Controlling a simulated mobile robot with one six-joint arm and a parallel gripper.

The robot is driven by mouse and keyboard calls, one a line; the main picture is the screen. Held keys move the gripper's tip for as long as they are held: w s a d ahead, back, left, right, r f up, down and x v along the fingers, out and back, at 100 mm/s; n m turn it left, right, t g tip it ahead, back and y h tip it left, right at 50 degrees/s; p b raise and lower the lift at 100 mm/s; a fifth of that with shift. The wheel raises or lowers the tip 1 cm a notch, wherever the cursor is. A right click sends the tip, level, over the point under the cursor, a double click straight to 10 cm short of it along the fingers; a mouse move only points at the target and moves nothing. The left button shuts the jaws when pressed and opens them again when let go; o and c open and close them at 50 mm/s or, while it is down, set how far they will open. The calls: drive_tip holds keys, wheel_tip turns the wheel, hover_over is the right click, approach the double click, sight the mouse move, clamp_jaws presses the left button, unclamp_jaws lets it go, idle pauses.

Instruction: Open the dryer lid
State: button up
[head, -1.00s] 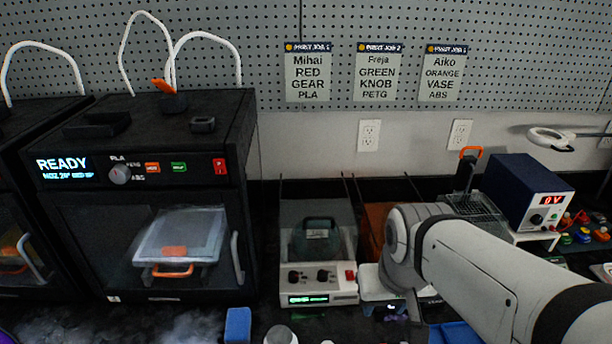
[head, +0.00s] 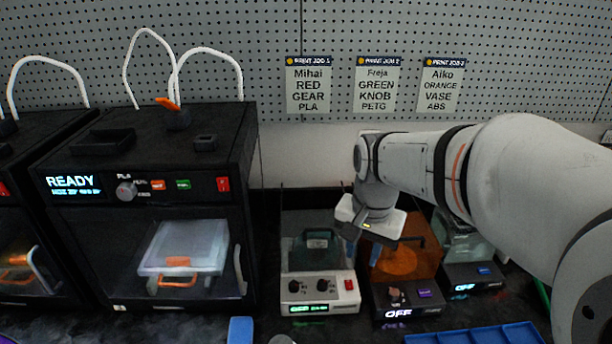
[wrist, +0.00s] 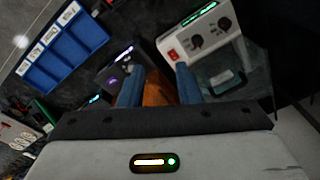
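A box with a white control front (head: 318,294), two dark knobs, a red switch and a green display appears to be the dryer. Its smoky see-through lid (head: 292,250) looks shut, with a dark green handle-like shape (head: 318,238) at it. In the wrist view the white front (wrist: 200,38) and the lid (wrist: 252,75) show upside down. My gripper (head: 362,250) is to the right of this lid, above the neighbouring amber-covered box. In the wrist view its two blue fingers (wrist: 158,85) are apart with nothing held between them.
An amber-covered black box (head: 405,262) marked OFF stands close on the right, then another OFF box (head: 472,277) with a clear cover. A black printer (head: 170,200) stands on the left. A blue compartment tray (head: 480,335) lies in front; a pegboard wall is behind.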

drive_tip(key=w+a+r+m+g+p, duration=0.1)
drive_tip(key=w+a+m+p, duration=0.15)
drive_tip(key=w, duration=0.25)
drive_tip(key=w+a+r+m+g+p, duration=0.1)
drive_tip(key=w+r+m, duration=0.1)
drive_tip(key=w+m, duration=0.3)
drive_tip(key=m+g+p, duration=0.1)
drive_tip(key=m+p, duration=0.3)
drive_tip(key=m, duration=0.1)
hover_over(316, 238)
drive_tip(key=shift+n, duration=0.25)
wheel_tip(316, 238, down, 10)
drive_tip(key=shift+f, duration=0.1)
drive_tip(key=shift+c, duration=0.2)
clamp_jaws()
drive_tip(key=shift+w, duration=0.1)
